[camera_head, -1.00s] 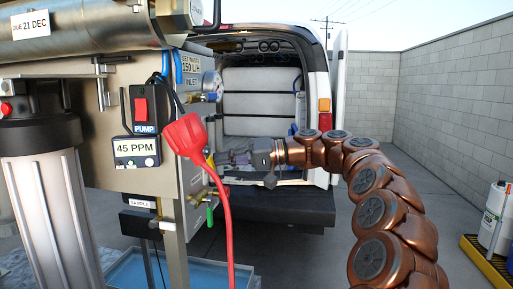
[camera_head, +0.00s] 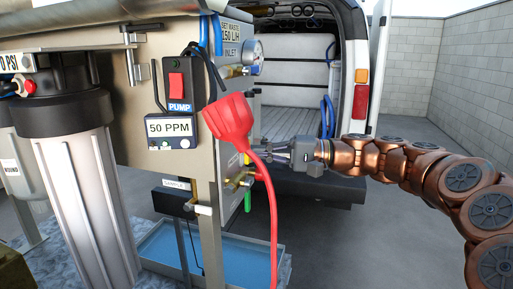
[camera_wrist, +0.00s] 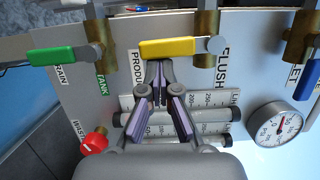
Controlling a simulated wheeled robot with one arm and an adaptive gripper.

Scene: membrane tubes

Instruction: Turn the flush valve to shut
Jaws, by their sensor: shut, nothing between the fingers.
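In the wrist view the yellow valve handle (camera_wrist: 168,47) lies level across the picture, crosswise to its brass body (camera_wrist: 207,28). The FLUSH label (camera_wrist: 223,66) is beside its pivot end. My gripper (camera_wrist: 159,72) is shut and empty, its fingertips just below the middle of the yellow handle; I cannot tell whether they touch it. In the head view my gripper (camera_head: 252,149) reaches left to the panel's edge, behind the red plug (camera_head: 229,118). A bit of the yellow handle (camera_head: 247,159) shows there, mostly hidden.
A green handle (camera_wrist: 57,55) is to the left, a blue handle (camera_wrist: 307,80) to the right, and a red knob (camera_wrist: 95,141) at lower left. A gauge (camera_wrist: 279,128) and clear flow tubes (camera_wrist: 210,118) are close by. A red cable (camera_head: 271,220) hangs before the panel.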

